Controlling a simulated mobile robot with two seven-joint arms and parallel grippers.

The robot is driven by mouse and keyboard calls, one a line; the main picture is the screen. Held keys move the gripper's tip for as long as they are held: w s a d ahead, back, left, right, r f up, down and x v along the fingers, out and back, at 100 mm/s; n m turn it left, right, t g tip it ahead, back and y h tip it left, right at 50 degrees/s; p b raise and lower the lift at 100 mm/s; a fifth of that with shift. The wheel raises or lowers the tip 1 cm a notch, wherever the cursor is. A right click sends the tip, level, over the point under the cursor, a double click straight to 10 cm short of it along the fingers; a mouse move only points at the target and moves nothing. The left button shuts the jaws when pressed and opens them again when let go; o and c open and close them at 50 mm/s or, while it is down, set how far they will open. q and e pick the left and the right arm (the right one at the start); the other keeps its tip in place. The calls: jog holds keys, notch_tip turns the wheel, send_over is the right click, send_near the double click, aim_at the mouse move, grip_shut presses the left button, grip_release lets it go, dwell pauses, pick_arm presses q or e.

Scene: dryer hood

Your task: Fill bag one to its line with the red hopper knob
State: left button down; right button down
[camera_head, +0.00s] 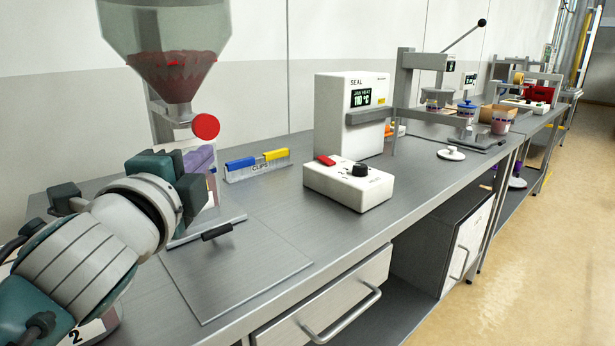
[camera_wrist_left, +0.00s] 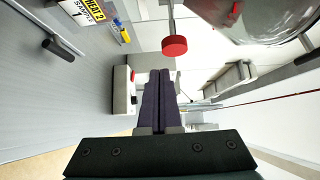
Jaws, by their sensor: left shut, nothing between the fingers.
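The clear hopper (camera_head: 165,40) with red grain in it hangs at upper left in the head view. Its round red knob (camera_head: 206,127) is on a stem below it and also shows in the left wrist view (camera_wrist_left: 174,46). My left gripper (camera_head: 203,158) is just below the knob in the head view, apart from it, its purple fingers (camera_wrist_left: 157,82) shut and empty. A pale bag (camera_head: 213,192) under the hopper is mostly hidden behind the gripper; its fill line cannot be seen. A sample label (camera_wrist_left: 85,12) shows in the wrist view. My right gripper is not in view.
A clip rack (camera_head: 258,166) with blue and yellow clips stands to the right. Beyond are a white control box (camera_head: 348,184) and a sealer (camera_head: 350,112). The bench's front middle is clear.

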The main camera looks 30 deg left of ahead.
pick_arm(q)
jog(key=v, duration=0.6)
jog(key=shift+s+b, duration=0.4)
jog(key=shift+s, duration=0.05)
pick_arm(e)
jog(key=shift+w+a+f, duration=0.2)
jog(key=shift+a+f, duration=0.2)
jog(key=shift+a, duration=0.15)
pick_arm(q)
jog(key=shift+r, duration=0.15)
